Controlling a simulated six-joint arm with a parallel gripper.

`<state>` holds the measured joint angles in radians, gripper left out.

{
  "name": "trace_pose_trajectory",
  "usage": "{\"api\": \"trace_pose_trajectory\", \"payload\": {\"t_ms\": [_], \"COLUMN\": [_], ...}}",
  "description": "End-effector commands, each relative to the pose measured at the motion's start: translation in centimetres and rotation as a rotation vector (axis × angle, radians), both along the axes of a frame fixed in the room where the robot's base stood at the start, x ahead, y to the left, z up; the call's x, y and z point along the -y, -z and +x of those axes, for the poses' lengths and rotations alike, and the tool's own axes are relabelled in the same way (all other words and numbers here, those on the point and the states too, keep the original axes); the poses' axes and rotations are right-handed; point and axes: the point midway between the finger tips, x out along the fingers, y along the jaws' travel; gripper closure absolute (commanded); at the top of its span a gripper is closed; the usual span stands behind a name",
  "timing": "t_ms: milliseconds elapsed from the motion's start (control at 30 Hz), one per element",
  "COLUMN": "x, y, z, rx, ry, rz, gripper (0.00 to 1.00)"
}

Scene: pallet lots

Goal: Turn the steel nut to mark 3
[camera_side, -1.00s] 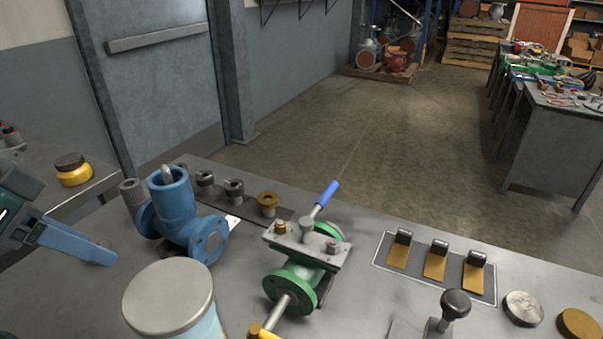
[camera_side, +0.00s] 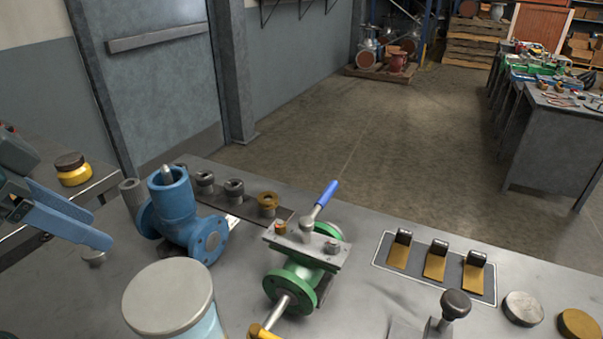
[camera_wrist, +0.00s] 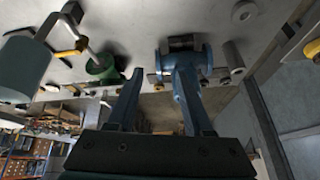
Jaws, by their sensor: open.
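A green valve (camera_side: 290,285) stands on the bench in the side view, with a flat plate (camera_side: 318,253) on top. A small steel nut (camera_side: 332,247) sits on the plate's right part, and a brass nut (camera_side: 281,228) on its left part. A blue-handled lever (camera_side: 325,195) rises from between them. No numbered mark can be read. My gripper (camera_side: 101,229) is at the left, open and empty, above the bench and well apart from the nut. In the wrist view my gripper (camera_wrist: 156,88) shows two spread blue fingers; the green valve (camera_wrist: 103,68) is left of them.
A blue valve body (camera_side: 175,215) stands between my gripper and the green valve. A large pale-lidded cylinder (camera_side: 168,297) stands in front. Behind, a dark strip holds steel fittings (camera_side: 234,189) and a brass one (camera_side: 267,204). Brass pedals (camera_side: 435,262) and a black knob (camera_side: 456,304) are right.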

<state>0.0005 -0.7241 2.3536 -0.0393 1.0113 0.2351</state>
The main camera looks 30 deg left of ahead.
Motion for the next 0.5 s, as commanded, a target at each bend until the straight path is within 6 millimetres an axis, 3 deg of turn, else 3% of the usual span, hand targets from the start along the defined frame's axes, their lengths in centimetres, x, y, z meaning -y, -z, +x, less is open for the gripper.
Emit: {"api": "trace_pose_trajectory", "payload": {"t_ms": [200, 500], "x": [2.0, 6.1], "y": [-5.4, -10.0], "z": [3.5, 9.5], "rx": [0.010, 0.009], "ry": [0.255, 0.641], "rz": [0.049, 0.096], "gripper": [0.49, 0.49]}}
